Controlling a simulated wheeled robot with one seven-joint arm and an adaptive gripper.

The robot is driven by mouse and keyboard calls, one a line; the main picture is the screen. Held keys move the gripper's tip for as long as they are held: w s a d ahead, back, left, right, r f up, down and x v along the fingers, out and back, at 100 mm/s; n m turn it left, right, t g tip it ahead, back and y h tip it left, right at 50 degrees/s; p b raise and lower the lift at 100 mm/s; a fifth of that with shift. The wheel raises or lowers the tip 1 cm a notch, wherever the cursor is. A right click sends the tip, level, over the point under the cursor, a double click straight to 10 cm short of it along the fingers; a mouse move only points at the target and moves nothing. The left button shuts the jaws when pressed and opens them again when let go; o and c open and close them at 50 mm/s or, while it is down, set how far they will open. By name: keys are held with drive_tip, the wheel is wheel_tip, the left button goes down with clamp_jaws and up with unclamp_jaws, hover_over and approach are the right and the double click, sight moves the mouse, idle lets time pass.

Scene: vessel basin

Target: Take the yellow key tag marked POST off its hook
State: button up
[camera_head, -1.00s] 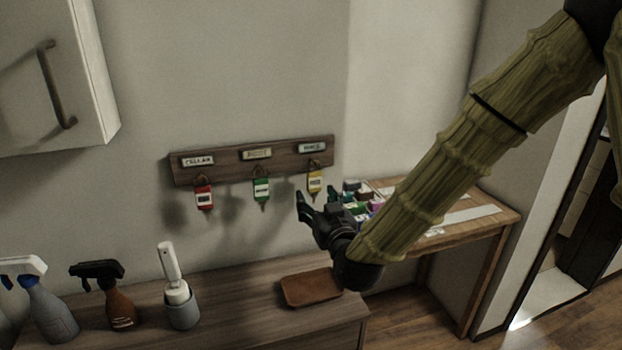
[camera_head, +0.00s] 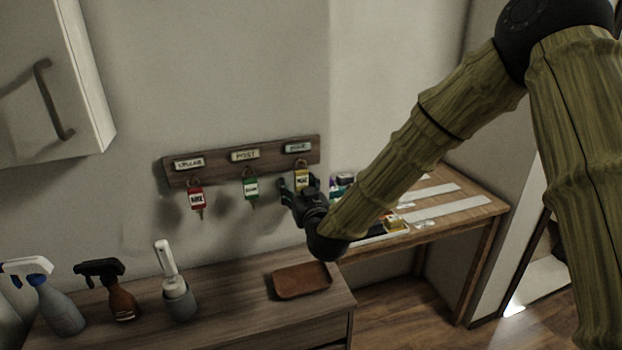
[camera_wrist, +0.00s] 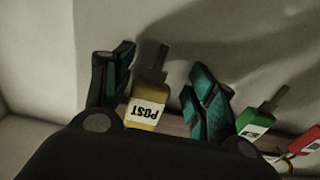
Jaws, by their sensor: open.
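The yellow key tag (camera_head: 302,180) hangs at the right end of the wooden hook rack (camera_head: 216,163), below the rightmost label plate. In the wrist view the yellow tag (camera_wrist: 149,108) reads POST, upside down, with its key beyond it. My gripper (camera_head: 299,184) is open at the tag. In the wrist view my gripper's teal-padded fingers (camera_wrist: 165,95) stand on either side of the tag, with a visible gap to the right finger; I cannot tell whether the left finger touches it. The hook itself is hidden in the wrist view.
A green tag (camera_head: 251,188) and a red tag (camera_head: 197,198) hang to the left. Below are a brown tray (camera_head: 302,281), a brush in a holder (camera_head: 178,297) and two spray bottles (camera_head: 121,302) (camera_head: 56,311) on the cabinet. A side table (camera_head: 468,217) stands right.

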drive_tip(key=shift+w, duration=0.2)
drive_tip(key=c, duration=0.4)
drive_tip(key=shift+s+d, duration=0.1)
drive_tip(key=shift+d, duration=0.05)
drive_tip(key=c, duration=0.7)
drive_tip(key=shift+o, duration=0.2)
drive_tip(key=shift+d, duration=0.1)
drive_tip(key=shift+r, duration=0.1)
